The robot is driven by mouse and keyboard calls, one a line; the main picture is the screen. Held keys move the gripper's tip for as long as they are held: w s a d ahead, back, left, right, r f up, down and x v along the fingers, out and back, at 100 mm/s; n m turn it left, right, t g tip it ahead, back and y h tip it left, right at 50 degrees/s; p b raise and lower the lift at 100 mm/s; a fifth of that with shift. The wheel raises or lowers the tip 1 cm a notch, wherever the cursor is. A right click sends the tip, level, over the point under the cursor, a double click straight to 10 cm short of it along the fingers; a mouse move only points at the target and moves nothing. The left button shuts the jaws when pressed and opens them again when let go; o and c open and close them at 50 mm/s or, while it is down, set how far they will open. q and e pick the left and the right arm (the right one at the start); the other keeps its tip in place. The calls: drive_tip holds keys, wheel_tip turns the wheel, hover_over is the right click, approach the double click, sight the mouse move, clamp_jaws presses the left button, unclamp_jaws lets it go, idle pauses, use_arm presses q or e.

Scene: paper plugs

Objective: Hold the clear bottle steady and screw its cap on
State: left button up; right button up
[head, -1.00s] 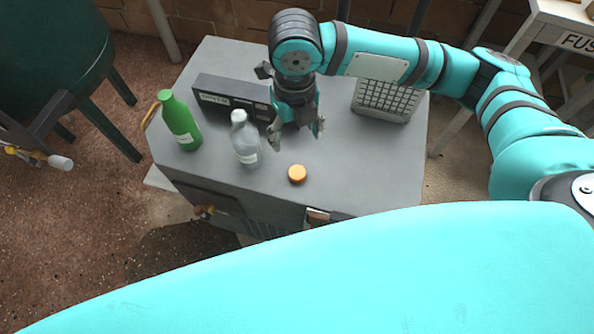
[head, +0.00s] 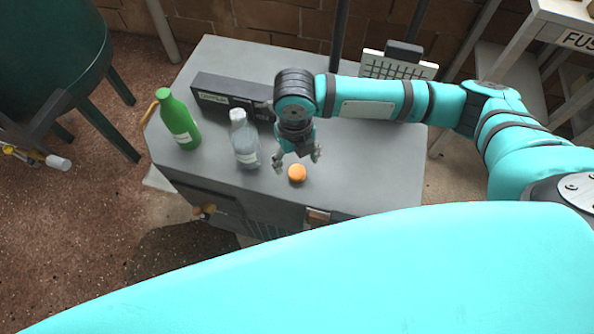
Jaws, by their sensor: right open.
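The clear bottle (head: 245,146) stands upright on the grey cabinet top, with a pale label on its side. Its top looks greyish, and I cannot tell its neck clearly. An orange cap (head: 297,173) lies on the cabinet top to the right of the bottle, near the front edge. My right gripper (head: 297,162) is open and points down just above and behind the cap, its fingers on either side of it. I cannot tell whether it touches the cap. My left gripper is not in view.
A green bottle (head: 178,120) stands left of the clear bottle on the cabinet (head: 365,175). A dark box (head: 232,96) with a label lies behind the bottles. A pale grid-faced object (head: 398,66) is at the back right, partly behind my arm. The right front of the top is clear.

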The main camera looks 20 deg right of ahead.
sight(297, 172)
drive_tip(key=f, duration=0.5)
drive_tip(key=shift+s+d, duration=0.2)
drive_tip(key=shift+s, duration=0.05)
drive_tip(key=shift+c, duration=0.4)
drive_tip(key=c, duration=0.7)
